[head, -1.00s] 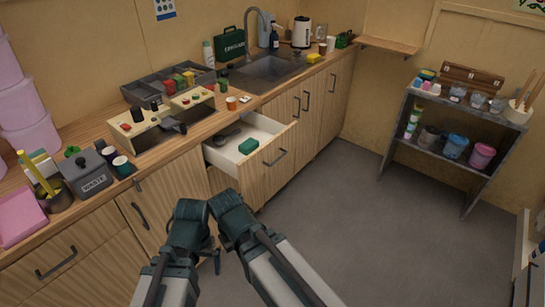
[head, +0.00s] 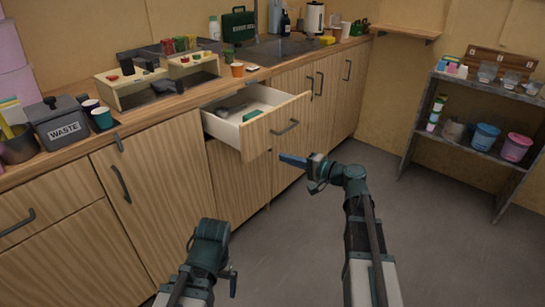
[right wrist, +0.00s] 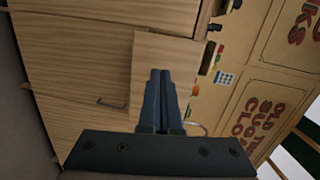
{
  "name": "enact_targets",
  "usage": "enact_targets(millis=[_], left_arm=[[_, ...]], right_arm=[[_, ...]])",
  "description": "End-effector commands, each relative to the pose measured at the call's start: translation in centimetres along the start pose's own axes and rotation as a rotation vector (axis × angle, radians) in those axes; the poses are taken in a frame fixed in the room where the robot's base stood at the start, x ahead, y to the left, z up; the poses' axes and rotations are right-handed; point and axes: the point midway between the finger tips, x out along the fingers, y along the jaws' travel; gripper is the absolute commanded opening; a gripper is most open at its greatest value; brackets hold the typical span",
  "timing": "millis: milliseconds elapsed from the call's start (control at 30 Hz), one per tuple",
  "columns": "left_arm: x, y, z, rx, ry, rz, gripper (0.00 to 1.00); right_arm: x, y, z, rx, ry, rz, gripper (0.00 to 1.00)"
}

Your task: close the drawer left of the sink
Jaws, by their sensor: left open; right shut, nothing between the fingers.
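A green block (head: 252,115) and a dark utensil lie inside. My right gripper (head: 284,159) is shut and empty, its fingers pointing left, just below and in front of the drawer front in the head view. In the right wrist view its closed fingers (right wrist: 158,95) show before a pale wooden panel that looks like the drawer front; contact cannot be told. My left gripper (head: 232,281) is open, low in front of the cabinets, partly hidden by its own arm.
The counter carries a waste bin (head: 63,127), cups, a wooden stand (head: 128,97) and a kettle (head: 315,17). A grey shelf unit (head: 458,140) with tubs stands at the right. The floor (head: 310,240) between is clear.

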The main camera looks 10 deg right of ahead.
Motion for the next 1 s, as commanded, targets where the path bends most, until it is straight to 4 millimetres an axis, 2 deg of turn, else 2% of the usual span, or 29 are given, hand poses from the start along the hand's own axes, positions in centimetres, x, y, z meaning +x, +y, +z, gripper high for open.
enact_targets(millis=[33,167,333,467,567,1000], left_arm=[[1.4,0.1,-0.1,0.000,0.000,0.000,1.00],[2.1,0.2,-0.1,0.000,0.000,-0.001,1.00],[2.0,0.2,-0.1,0.000,0.000,-0.001,1.00],[2.0,0.2,-0.1,0.000,0.000,-0.001,1.00],[2.0,0.2,-0.1,0.000,0.000,-0.001,1.00],[2.0,0.2,-0.1,0.000,0.000,-0.001,1.00]], right_arm=[[-0.6,0.8,-1.6,0.020,0.035,-0.034,0.00],[-1.8,0.4,-3.6,0.054,0.084,-0.094,0.00],[-2.1,0.0,-4.1,0.063,0.096,-0.110,0.00],[-1.4,-0.1,-4.1,0.062,0.093,-0.109,0.00],[0.1,-0.2,-4.3,0.062,0.091,-0.108,0.00],[8.7,-1.1,-5.1,0.061,0.090,-0.107,0.00]])
